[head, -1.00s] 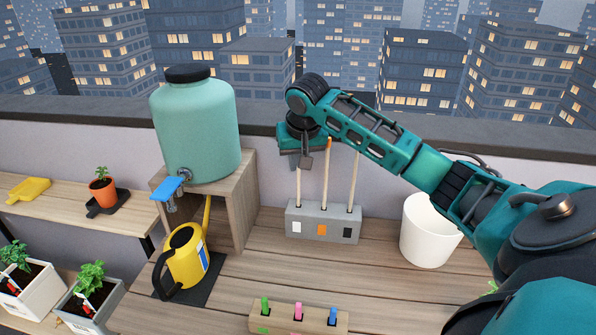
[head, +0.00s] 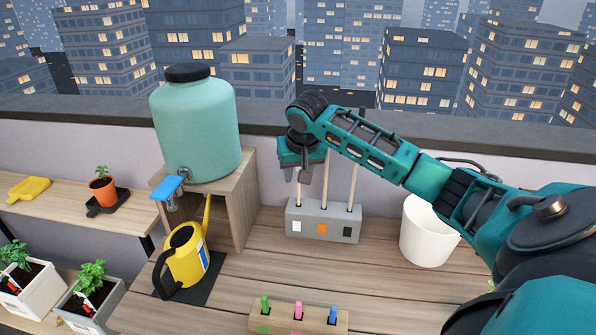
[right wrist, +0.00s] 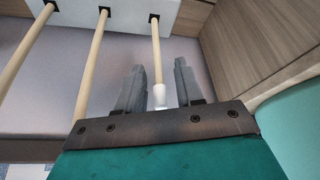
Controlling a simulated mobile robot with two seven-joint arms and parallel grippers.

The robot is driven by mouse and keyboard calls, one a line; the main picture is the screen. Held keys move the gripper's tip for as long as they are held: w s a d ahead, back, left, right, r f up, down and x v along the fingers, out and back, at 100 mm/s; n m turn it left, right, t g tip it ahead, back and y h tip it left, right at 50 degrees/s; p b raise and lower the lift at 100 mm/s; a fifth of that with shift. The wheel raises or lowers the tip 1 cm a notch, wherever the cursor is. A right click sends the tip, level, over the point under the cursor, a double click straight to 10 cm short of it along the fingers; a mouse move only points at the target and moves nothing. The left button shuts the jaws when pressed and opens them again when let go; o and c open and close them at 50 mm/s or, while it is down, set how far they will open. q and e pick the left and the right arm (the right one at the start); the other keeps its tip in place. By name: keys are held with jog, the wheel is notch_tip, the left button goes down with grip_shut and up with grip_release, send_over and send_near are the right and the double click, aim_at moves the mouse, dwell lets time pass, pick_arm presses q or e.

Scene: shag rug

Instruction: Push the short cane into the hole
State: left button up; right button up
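A grey block (head: 323,223) stands at the back of the wooden table, with three upright canes in its top. The left cane (head: 298,190), above the white label, is under my right gripper (head: 303,172); its top is hidden in the head view. In the right wrist view this cane (right wrist: 155,55) has a white tip (right wrist: 160,95) close to the palm. It lies between the two fingers of the right gripper (right wrist: 157,80), with gaps on both sides. The middle cane (head: 326,182) and right cane (head: 353,182) stand beside it. My left gripper is not in view.
A teal tank (head: 198,125) on a wooden stand (head: 240,205) and a yellow watering can (head: 183,258) are to the left. A white bucket (head: 427,235) is to the right. A wooden holder (head: 281,319) with coloured pegs is in front. The tabletop between is clear.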

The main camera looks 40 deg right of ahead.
jog(key=v, duration=1.2)
jog(key=shift+r, duration=0.1)
